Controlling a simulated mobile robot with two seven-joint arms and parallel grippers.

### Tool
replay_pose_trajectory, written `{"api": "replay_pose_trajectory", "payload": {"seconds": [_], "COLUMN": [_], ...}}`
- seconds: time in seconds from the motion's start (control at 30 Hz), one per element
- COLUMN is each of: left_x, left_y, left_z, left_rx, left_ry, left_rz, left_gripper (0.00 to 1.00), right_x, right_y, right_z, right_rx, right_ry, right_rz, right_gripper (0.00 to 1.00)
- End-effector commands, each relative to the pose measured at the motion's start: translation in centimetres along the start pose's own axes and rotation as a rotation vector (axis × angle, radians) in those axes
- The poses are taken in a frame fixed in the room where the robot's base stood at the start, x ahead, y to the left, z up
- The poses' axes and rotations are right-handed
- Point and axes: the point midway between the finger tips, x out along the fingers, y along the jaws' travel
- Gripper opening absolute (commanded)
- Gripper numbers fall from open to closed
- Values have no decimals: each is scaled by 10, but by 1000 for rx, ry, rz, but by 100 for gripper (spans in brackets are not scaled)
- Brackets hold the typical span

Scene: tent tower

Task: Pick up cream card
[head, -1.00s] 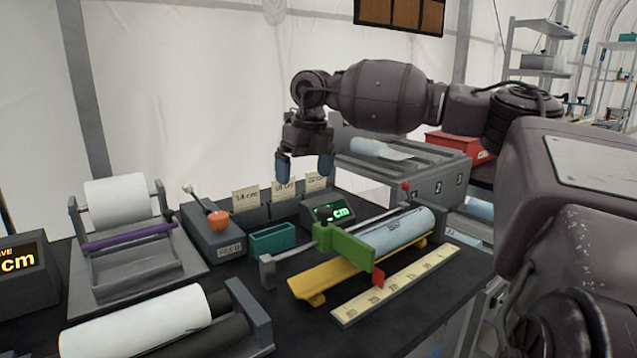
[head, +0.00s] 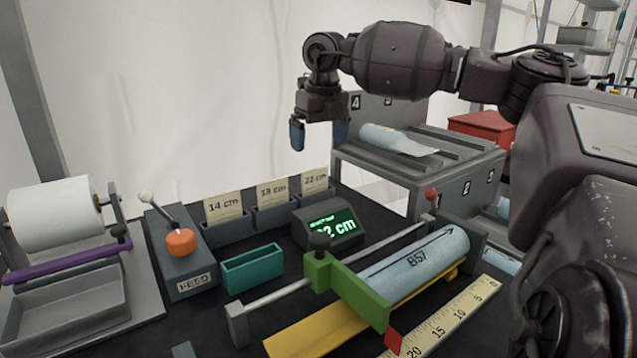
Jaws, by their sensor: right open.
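Three cream cards stand in dark holders at the back of the black table. They read 14 cm (head: 223,206), 18 cm (head: 272,189) and 22 cm (head: 314,181). The picture does not tell which one the task means. My right gripper (head: 319,136) hangs fingers down above the 22 cm card, its blue-tipped fingers apart and empty. It is clear of the cards. My left gripper is not in view.
A small display (head: 328,222) shows green digits ending in 2 cm. In front lie a teal bin (head: 253,271), a lever box (head: 180,255), a green slider (head: 345,288) on a rail, a blue roll (head: 415,262) and a ruler (head: 450,322). A paper roll (head: 52,212) stands left, a grey rack (head: 400,176) right.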

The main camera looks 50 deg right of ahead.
Motion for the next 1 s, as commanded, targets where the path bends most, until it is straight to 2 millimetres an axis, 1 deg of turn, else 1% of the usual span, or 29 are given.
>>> {"api": "replay_pose_trajectory", "payload": {"seconds": [0.17, 0.27, 0.6, 0.83, 1.0], "left_x": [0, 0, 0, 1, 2], "left_y": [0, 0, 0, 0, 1], "left_z": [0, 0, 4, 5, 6], "left_rx": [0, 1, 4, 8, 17], "left_ry": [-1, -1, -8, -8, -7], "left_rz": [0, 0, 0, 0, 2], "left_gripper": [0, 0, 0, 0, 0], "right_x": [0, 6, 51, 65, 89], "right_y": [0, 0, 0, 0, 2], "right_z": [0, 0, 0, 1, 3], "right_rx": [0, 1, 0, 0, 0], "right_ry": [-1, 1, 2, 3, 6], "right_rz": [-3, -3, -3, -3, -2], "right_gripper": [100, 100, 100, 100, 100]}}
